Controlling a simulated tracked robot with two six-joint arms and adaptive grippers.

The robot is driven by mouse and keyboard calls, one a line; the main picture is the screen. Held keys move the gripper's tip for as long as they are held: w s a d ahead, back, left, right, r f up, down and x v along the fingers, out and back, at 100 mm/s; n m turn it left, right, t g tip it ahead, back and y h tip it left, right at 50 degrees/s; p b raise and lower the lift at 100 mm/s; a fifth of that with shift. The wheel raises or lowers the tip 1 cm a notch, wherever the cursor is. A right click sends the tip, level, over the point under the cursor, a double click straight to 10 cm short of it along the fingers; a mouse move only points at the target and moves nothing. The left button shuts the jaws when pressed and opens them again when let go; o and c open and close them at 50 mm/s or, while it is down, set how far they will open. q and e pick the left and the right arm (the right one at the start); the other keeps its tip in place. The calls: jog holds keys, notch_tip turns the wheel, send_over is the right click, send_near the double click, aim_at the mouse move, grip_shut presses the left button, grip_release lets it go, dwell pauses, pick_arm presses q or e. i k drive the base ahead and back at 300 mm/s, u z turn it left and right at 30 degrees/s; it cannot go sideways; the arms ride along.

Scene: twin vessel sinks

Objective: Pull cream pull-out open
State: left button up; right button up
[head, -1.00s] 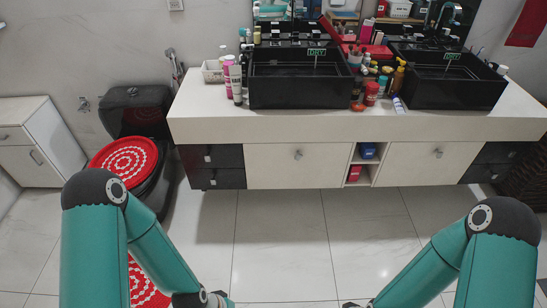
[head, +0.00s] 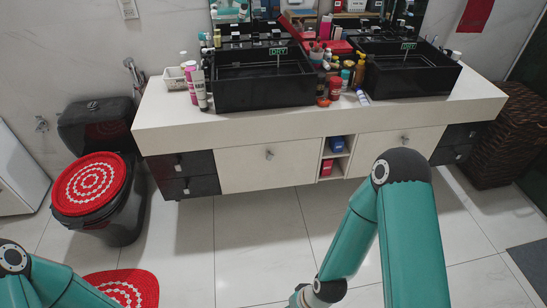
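Two cream fronts are set under the counter in the head view. The left cream front (head: 240,170) has a small round knob (head: 269,153) and looks shut. The right cream front (head: 378,145) has a similar knob (head: 405,138) and also looks shut; my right arm hides its lower part. My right arm comes up from the bottom, right of centre, and its wrist is cut by the bottom edge. My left arm shows only at the lower left corner. The fingers of both grippers are out of the frame, and neither arm is seen touching a front.
Black drawers (head: 184,164) flank the fronts. An open shelf niche (head: 327,181) lies between them. Two black sinks (head: 265,92) and several bottles stand on the counter (head: 235,125). A black toilet (head: 97,126) is at left, a dark wicker basket (head: 505,140) at right. Floor before the fronts is clear.

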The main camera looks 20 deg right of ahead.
aim_at(244, 169)
jog(key=u, duration=0.1)
jog(key=i, duration=1)
jog(key=z, duration=0.1)
